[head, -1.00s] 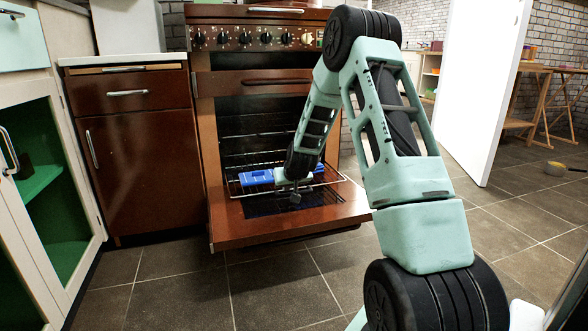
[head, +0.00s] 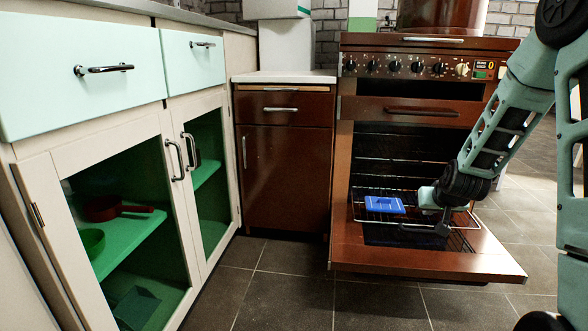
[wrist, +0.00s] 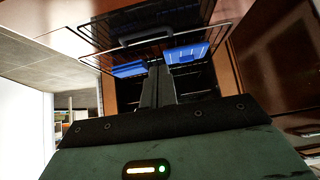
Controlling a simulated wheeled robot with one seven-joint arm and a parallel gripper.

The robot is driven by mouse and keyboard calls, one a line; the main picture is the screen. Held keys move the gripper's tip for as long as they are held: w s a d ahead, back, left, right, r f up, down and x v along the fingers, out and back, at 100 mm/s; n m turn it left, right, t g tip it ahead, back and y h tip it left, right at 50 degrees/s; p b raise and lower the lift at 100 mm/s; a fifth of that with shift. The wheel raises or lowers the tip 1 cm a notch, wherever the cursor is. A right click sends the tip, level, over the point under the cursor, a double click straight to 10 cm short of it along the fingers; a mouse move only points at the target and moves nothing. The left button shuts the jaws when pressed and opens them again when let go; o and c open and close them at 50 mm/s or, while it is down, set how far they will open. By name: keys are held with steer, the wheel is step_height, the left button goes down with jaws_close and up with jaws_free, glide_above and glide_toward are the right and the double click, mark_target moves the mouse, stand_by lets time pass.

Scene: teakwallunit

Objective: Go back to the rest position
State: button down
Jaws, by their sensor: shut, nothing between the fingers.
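My gripper (head: 441,229) is low over the pulled-out rack and the open oven door, to the right of a blue object in the head view. In the wrist view my gripper (wrist: 157,84) has its two dark fingers together with nothing between them. The blue object (head: 385,204) lies flat on the rack. In the wrist view blue parts (wrist: 186,53) show on both sides of the fingers, and the fingers hide what is between. I cannot tell whether the gripper touches the rack or the blue object.
The brown oven door (head: 420,262) is folded down, with the wire rack (head: 460,217) sticking out above it. A brown cabinet (head: 284,180) stands left of the oven. Glass-door cabinets (head: 182,150) holding a red pan (head: 115,208) line the left. Tiled floor (head: 290,297) is clear in front.

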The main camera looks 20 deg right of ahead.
steer(key=s+a+r+n+g+y+p, duration=0.1)
steer(key=a+r+n+y+p, duration=0.3)
steer(key=a, duration=1)
steer(key=a+r+n+g+y+p, duration=0.15)
steer(key=a+r, duration=0.35)
steer(key=a, duration=0.9)
steer(key=s+a+r+n+g+p, duration=0.2)
steer(key=s+a+r+n+p, duration=0.25)
steer(key=s+a, duration=0.7)
steer(key=s+a+r+n+g+p, duration=0.1)
steer(key=s+a+r+n+p, duration=0.15)
steer(key=s, duration=0.35)
steer(key=s+a+r+n+g+p, duration=0.1)
steer(key=s+a+r+g, duration=0.2)
steer(key=s, duration=0.4)
step_height(320, 180, up, 38)
steer(key=a+t+p, duration=0.1)
steer(key=p, duration=3.6)
steer(key=shift+s+p, duration=0.15)
steer(key=shift+p, duration=0.15)
